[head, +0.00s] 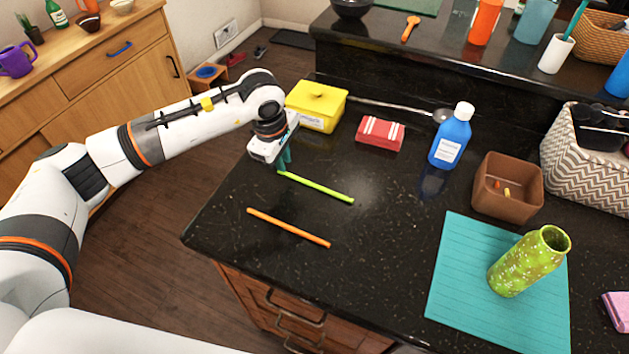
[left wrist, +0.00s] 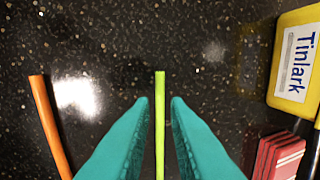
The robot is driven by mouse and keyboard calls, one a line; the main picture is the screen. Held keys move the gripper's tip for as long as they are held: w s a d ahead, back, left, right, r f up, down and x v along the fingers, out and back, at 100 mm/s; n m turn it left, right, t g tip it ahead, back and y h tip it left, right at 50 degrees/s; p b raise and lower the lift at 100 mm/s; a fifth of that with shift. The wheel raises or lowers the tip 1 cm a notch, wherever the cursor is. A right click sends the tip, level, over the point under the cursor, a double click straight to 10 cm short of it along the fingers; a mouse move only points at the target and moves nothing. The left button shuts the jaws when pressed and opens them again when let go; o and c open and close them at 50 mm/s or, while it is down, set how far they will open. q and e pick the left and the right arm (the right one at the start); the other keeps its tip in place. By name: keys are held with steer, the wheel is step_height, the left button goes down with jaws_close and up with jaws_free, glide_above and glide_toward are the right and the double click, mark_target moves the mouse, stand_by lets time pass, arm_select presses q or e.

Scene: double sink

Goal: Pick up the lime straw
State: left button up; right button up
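The lime straw (head: 318,188) lies flat on the black speckled countertop. My left gripper (head: 285,163) is over its far left end in the head view. In the left wrist view the lime straw (left wrist: 160,120) runs between the two teal fingertips of my left gripper (left wrist: 159,105), with a gap on each side. The fingers are open and hold nothing. An orange straw (head: 288,228) lies nearer the counter's front left edge. It also shows at the left in the left wrist view (left wrist: 48,125). My right gripper is not in view.
A yellow box (head: 316,106), a red box (head: 380,134) and a blue bottle (head: 452,138) stand behind the straws. A brown bin (head: 507,188) is to the right. A green speckled bottle (head: 528,262) stands on a teal mat (head: 455,270). The counter around the straws is clear.

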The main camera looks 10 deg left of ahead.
mark_target(288, 174)
arm_select(q)
steer(key=f, duration=0.1)
steer(key=f+p, duration=0.1)
steer(key=f, duration=0.2)
steer(key=shift+w+d+f, duration=0.1)
steer(key=shift+w+d, duration=0.1)
steer(key=shift+w, duration=0.15)
steer(key=shift+c, duration=0.3)
jaws_close()
